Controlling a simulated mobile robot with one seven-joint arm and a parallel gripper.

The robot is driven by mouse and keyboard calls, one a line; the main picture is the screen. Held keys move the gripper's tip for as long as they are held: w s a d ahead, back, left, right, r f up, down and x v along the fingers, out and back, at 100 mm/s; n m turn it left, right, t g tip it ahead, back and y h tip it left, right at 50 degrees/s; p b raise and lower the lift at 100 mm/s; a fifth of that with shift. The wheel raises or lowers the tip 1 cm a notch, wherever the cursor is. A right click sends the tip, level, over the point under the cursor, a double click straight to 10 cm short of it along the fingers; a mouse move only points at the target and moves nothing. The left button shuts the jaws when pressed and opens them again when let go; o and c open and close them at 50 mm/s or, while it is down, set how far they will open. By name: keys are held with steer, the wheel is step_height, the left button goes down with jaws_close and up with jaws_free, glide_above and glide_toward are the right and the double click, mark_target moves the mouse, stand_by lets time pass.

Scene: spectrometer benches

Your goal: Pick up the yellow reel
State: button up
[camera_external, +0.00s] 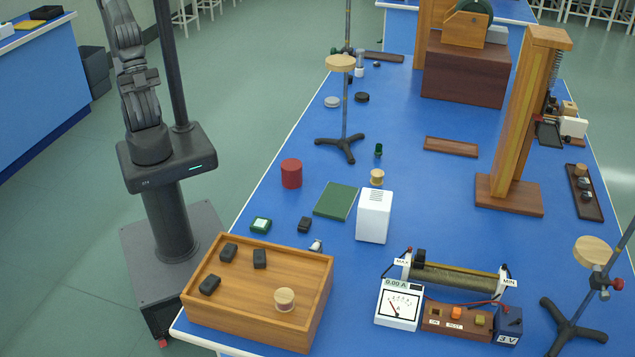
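A small yellow-tan reel (377,177) stands upright on the blue bench, just behind the white box and to the right of the green mat. Nothing touches it that I can see. A similar pale round piece (284,299) sits on the wooden box at the front left. My arm rises at the upper left and leaves the picture at the top edge. My gripper is out of the picture, so its opening is hidden.
A white box (374,217) stands close in front of the reel. A red cylinder (291,173), a green mat (335,201) and a tripod stand (345,145) are nearby. A tall wooden frame (516,120) stands to the right. Blue bench surface is free right of the reel.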

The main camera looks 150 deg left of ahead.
stand_by(0.3)
steer(key=o, duration=0.6)
steer(key=shift+o, duration=0.2)
